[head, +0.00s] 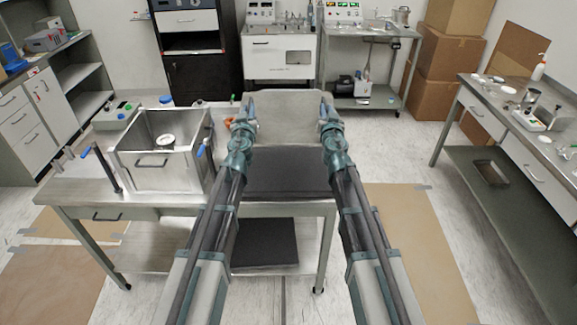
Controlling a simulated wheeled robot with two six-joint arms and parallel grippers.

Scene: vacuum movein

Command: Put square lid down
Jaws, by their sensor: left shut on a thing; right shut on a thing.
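The square lid (287,125) is a grey metal plate with rounded corners. My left gripper (248,108) is shut on its left edge. My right gripper (326,110) is shut on its right edge. Both arms reach straight forward, with the lid spanning between them. The lid shows beyond a black mat (285,175) on the metal table; I cannot tell whether it touches the table. The square metal chamber (150,183) stands open at the left on the same table, with a small round white item (165,141) inside.
A black lever post (106,168) stands left of the chamber. Another black pad (265,243) lies on the lower shelf. A side bench (535,165) with lab items stands at the right. Cabinets and an equipment cart (362,101) line the back.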

